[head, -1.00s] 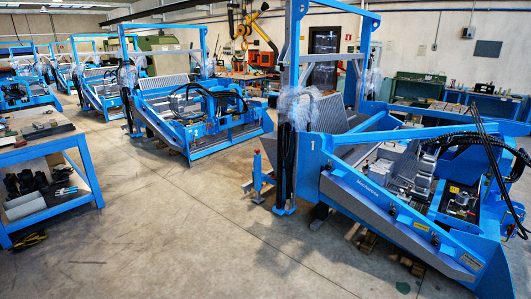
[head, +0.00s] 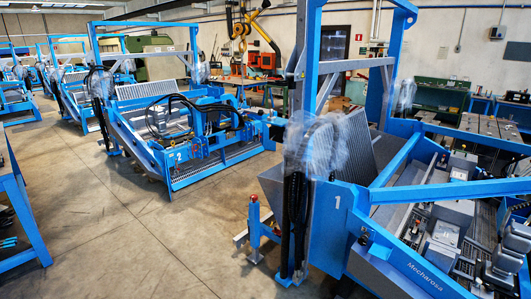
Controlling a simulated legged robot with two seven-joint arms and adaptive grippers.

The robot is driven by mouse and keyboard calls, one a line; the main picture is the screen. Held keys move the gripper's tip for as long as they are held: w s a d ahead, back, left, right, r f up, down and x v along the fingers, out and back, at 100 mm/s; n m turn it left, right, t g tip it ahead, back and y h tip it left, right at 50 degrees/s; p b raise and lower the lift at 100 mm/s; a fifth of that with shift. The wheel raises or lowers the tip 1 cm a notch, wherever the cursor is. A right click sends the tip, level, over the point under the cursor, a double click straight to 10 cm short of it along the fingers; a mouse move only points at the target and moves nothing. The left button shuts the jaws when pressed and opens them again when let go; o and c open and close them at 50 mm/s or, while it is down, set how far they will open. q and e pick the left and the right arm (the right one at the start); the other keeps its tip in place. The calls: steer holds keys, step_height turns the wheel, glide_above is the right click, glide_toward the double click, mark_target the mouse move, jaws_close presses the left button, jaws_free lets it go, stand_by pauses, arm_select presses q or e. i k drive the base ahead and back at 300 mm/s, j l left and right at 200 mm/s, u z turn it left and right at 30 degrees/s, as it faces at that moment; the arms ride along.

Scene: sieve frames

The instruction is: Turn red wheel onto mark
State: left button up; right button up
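I cannot make out a red wheel or a mark for it in the head view. A small red cap (head: 254,198) tops a short post beside the blue sieve frame numbered 1 (head: 337,203); I cannot tell whether it is part of a wheel. Frame 1 stands large at the right, and its right part is cut off by the picture edge. Another blue sieve frame, numbered 2 (head: 173,178), stands further back at centre left. Neither of my grippers is in view.
A blue workbench (head: 28,217) is cut off at the left edge. Bare concrete floor (head: 130,240) lies open between it and frame 1. More blue frames (head: 70,88) stand in a row behind.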

mark_target(254, 197)
steer(key=i+u, duration=0.1)
steer(key=i, duration=0.55)
steer(key=i+l, duration=0.15)
steer(key=i, duration=0.55)
steer(key=i+j+z, duration=0.1)
steer(key=z, duration=0.65)
steer(key=i+j+z, duration=0.25)
steer(key=j, duration=0.2)
steer(key=i+j+z, duration=0.1)
steer(key=j+z, duration=0.2)
steer(key=i+j+z, duration=0.1)
steer(key=j+z, duration=0.15)
steer(key=j, duration=0.35)
steer(key=j+z, duration=0.3)
steer(key=j, duration=0.2)
steer(key=i, duration=0.05)
